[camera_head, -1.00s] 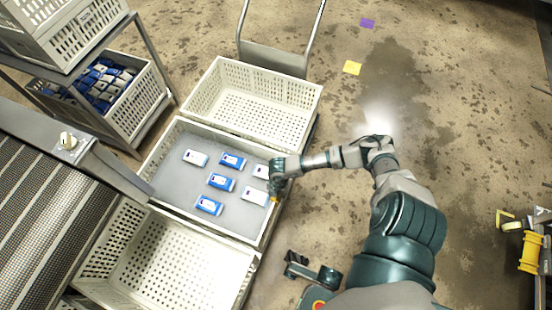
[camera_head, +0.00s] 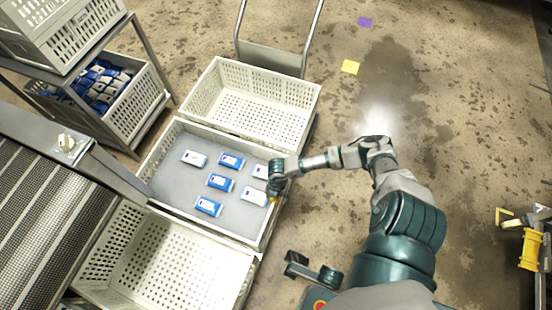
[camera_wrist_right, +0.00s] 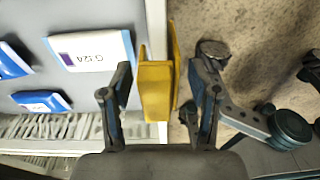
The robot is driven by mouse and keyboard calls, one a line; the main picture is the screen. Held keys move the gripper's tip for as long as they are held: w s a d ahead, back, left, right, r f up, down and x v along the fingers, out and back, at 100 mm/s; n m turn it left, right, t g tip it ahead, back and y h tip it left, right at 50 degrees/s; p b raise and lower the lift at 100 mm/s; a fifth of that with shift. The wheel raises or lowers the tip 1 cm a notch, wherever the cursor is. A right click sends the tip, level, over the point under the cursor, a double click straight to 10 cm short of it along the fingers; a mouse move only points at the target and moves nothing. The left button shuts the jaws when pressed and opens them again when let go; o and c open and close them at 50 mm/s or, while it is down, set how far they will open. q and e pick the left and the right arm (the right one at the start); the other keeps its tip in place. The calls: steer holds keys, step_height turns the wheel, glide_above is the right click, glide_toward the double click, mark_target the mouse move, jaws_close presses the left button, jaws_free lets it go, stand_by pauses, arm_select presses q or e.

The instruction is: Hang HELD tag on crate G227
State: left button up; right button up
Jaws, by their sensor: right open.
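The yellow HELD tag (camera_wrist_right: 156,88) sits over the right rim of the middle crate, one flap inside and one outside. Only a sliver of yellow shows in the head view (camera_head: 273,200). The middle crate (camera_head: 215,233) is off-white with a grey floor; its rim (camera_wrist_right: 155,25) runs up the right wrist view. My right gripper (camera_wrist_right: 158,92) is open, its fingers on either side of the tag with gaps visible. In the head view my right gripper (camera_head: 274,188) is at the crate's right rim.
Several blue and white packs (camera_head: 220,183) lie in the middle crate. Empty crates stand behind (camera_head: 255,100) and in front (camera_head: 165,270). A conveyor (camera_head: 40,215) is at the left, beside a rack of crates (camera_head: 140,100).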

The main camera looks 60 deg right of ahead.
steer(key=r, duration=0.4)
steer(key=d+r, duration=0.1)
steer(key=r, duration=0.6)
steer(key=shift+w+d+r, duration=0.2)
steer(key=shift+r, duration=0.15)
